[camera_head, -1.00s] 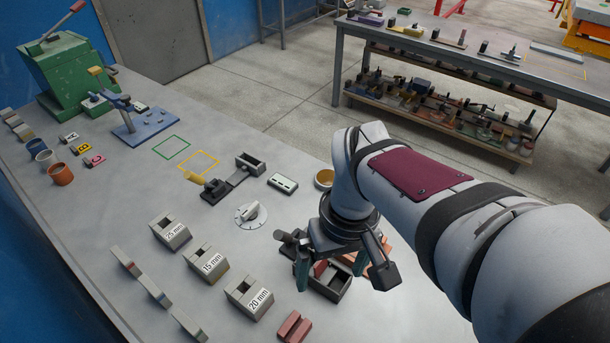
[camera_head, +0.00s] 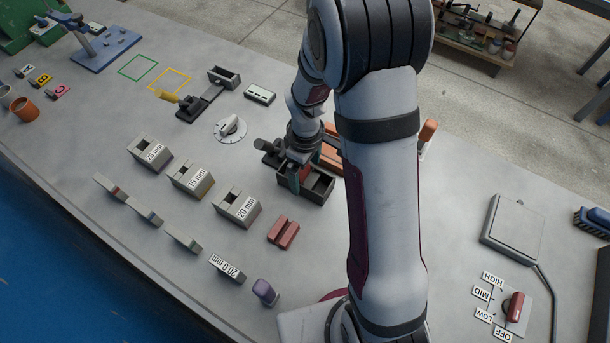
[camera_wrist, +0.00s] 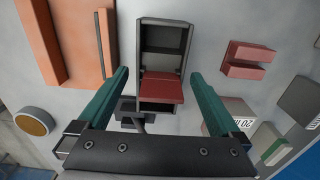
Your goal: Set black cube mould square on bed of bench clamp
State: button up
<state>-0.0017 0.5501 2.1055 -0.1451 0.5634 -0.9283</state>
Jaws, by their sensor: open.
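A dark open-topped box (camera_head: 319,187) with compartments looks like the black cube mould. It shows in the wrist view (camera_wrist: 164,43) between my fingers, with a red plate (camera_wrist: 161,88) across its near part. My gripper (camera_wrist: 159,76) is open, a green finger on each side of the box, with a gap visible at each side; height is hard to judge. In the head view my gripper (camera_head: 304,172) covers part of the box. A dark clamp with a yellow handle (camera_head: 166,95) and a dark box-like end (camera_head: 224,77) stands farther back. I cannot tell whether this is the bench clamp.
Orange bars (camera_wrist: 42,40) lie close left of the box in the wrist view, and a red grooved block (camera_wrist: 248,60) lies to its right. A dial (camera_head: 230,128) and grey labelled blocks (camera_head: 237,207) stand left of my gripper. Yellow (camera_head: 170,79) and green outlines (camera_head: 138,67) mark bare bench.

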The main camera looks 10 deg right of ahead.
jog(key=shift+f, duration=0.25)
grip_shut()
dwell(0.3)
jog(key=shift+r, duration=0.15)
